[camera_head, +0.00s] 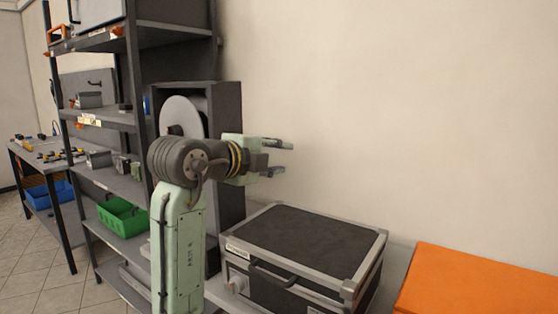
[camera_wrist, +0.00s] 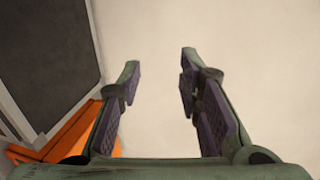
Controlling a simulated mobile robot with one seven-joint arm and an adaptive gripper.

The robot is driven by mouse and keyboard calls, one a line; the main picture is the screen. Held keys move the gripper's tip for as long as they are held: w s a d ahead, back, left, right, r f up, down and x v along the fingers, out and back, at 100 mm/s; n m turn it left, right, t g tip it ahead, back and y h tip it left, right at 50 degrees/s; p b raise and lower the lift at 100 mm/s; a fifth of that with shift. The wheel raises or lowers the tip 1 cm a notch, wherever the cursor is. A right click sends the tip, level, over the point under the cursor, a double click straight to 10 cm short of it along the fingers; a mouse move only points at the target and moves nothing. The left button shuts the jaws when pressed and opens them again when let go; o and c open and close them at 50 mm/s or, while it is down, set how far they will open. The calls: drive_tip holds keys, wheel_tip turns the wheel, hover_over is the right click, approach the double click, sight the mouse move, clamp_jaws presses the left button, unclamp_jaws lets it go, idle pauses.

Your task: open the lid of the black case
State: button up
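The black case (camera_head: 309,239) has a dark lid panel with a pale metal frame and corners, and a dark handle (camera_head: 272,276) on its front. Its lid is shut. In the wrist view the case's dark lid panel (camera_wrist: 48,55) and pale edge fill the left side. My gripper (camera_head: 285,157) is above and behind the case's left part in the head view, apart from it, pointing right. In the wrist view my gripper (camera_wrist: 158,75) is open, with nothing between its fingers but the pale wall behind.
An orange surface (camera_head: 490,285) lies right of the case. A dark shelf unit (camera_head: 135,75) with a green bin (camera_head: 122,216) stands at left, close to my arm. A workbench with tools (camera_head: 50,150) is farther left. A pale wall (camera_head: 420,110) rises behind the case. The air above the lid is clear.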

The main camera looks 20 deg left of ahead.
drive_tip(key=shift+s+a+r, duration=0.15)
drive_tip(key=shift+s+r, duration=0.25)
drive_tip(key=shift+r, duration=0.15)
drive_tip(key=shift+s+a+r, duration=0.15)
drive_tip(key=shift+s+r, duration=0.2)
drive_tip(key=shift+r, duration=0.2)
